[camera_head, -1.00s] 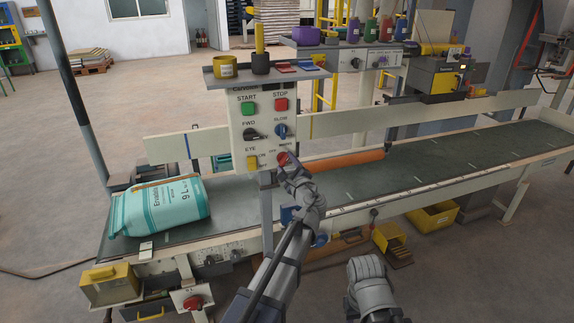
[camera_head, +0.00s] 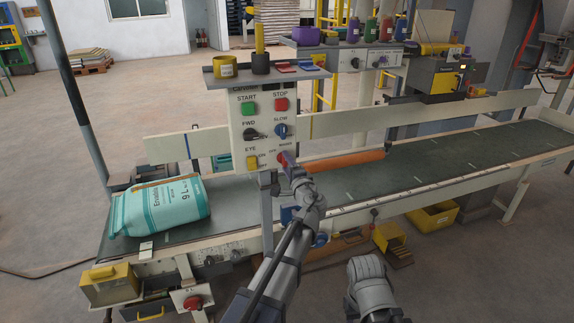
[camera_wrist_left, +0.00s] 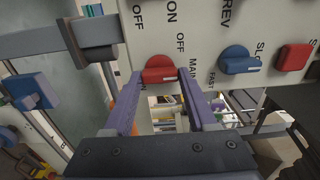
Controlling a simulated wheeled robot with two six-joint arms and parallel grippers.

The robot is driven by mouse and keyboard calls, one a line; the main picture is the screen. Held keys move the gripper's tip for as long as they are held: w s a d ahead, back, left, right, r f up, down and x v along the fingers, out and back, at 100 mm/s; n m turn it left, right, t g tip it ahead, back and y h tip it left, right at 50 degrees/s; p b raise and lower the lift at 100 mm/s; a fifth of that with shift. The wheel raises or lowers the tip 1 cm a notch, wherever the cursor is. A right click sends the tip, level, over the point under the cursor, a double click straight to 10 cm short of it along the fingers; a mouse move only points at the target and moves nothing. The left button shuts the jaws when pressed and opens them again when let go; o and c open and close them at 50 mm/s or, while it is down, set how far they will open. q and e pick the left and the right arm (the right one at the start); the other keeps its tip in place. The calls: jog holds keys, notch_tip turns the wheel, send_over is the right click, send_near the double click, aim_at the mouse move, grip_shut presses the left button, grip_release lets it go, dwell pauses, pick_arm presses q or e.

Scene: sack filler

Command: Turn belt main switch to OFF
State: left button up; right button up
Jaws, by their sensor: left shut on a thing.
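The belt main switch is a red knob (camera_head: 282,158) at the lower right of the white control panel (camera_head: 240,135). In the left wrist view the red knob (camera_wrist_left: 160,70) sits beside the printed words OFF and MAIN. My left gripper (camera_head: 286,161) is at the panel. Its two purple fingers (camera_wrist_left: 159,76) stand on either side of the red knob and are shut on it. The fingers partly hide the knob in the head view. I cannot tell for sure which mark the knob points to. My right gripper's fingers do not show.
The panel also carries a green START button (camera_head: 249,107), a red STOP button (camera_head: 281,104), a black knob (camera_head: 251,134), a blue knob (camera_head: 281,131) and a yellow EYE switch (camera_head: 252,162). A teal sack (camera_head: 160,207) lies on the conveyor belt (camera_head: 440,160) at left.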

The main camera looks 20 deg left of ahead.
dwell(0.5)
pick_arm(q)
jog(key=o, duration=1.4)
jog(key=shift+c, duration=0.2)
jog(key=v, duration=0.7)
jog(key=shift+s+d, duration=0.25)
jog(key=shift+s, duration=0.1)
